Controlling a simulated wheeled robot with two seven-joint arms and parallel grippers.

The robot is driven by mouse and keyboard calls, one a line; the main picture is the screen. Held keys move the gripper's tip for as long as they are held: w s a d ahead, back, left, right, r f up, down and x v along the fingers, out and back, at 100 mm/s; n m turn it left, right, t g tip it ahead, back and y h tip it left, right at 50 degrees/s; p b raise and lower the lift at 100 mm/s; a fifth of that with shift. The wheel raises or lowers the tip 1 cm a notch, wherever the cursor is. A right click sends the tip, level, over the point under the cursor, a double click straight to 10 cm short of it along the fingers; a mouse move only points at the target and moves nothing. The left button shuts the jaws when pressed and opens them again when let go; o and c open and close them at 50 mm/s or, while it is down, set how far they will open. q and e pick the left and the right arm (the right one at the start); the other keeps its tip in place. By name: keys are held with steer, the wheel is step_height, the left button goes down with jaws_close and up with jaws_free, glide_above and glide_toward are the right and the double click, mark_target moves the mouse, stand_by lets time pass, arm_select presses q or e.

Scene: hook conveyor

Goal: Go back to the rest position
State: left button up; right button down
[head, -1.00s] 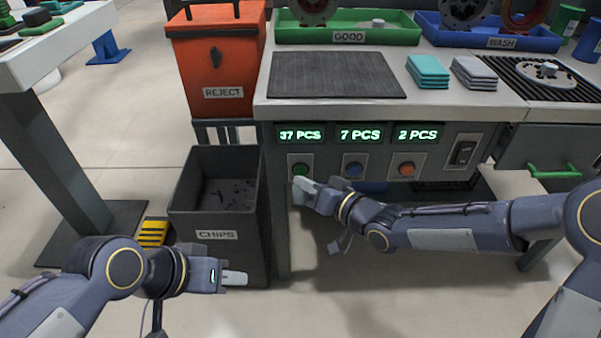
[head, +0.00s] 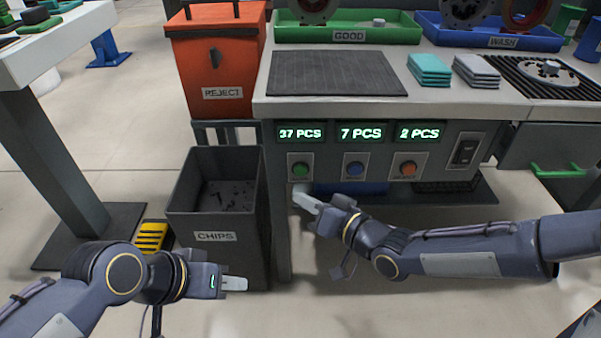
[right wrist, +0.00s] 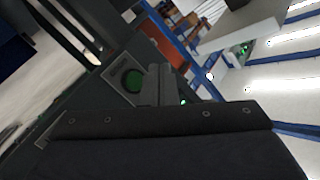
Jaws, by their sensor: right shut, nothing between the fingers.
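My right gripper (head: 302,198) is shut and empty, just below the green button (head: 300,170) on the bench front. The green button also shows close by in the right wrist view (right wrist: 133,80), where a dark part of my gripper fills the lower half. Whether the fingertips touch the panel cannot be told. My left gripper (head: 236,284) is at the lower left, pointing right in front of the chips bin (head: 190,236). Its fingers look like one pale block, so their gap cannot be made out.
A blue button (head: 354,169) and an orange button (head: 407,168) sit right of the green one, under displays reading 37, 7 and 2 PCS.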

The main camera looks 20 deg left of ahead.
stand_by(0.7)
steer(key=s+d+m+t+h, duration=0.1)
steer(key=s+d+m+h, duration=0.15)
steer(key=d+h, duration=1.3)
steer(key=s+d+m+g+y, duration=0.3)
steer(key=s+d+m+y, duration=0.15)
steer(key=s+d, duration=1.25)
step_height(320, 180, up, 38)
steer(key=p, duration=3.8)
steer(key=shift+s+a+f+n, duration=0.25)
steer(key=shift+s+n, duration=0.05)
steer(key=shift+s, duration=0.15)
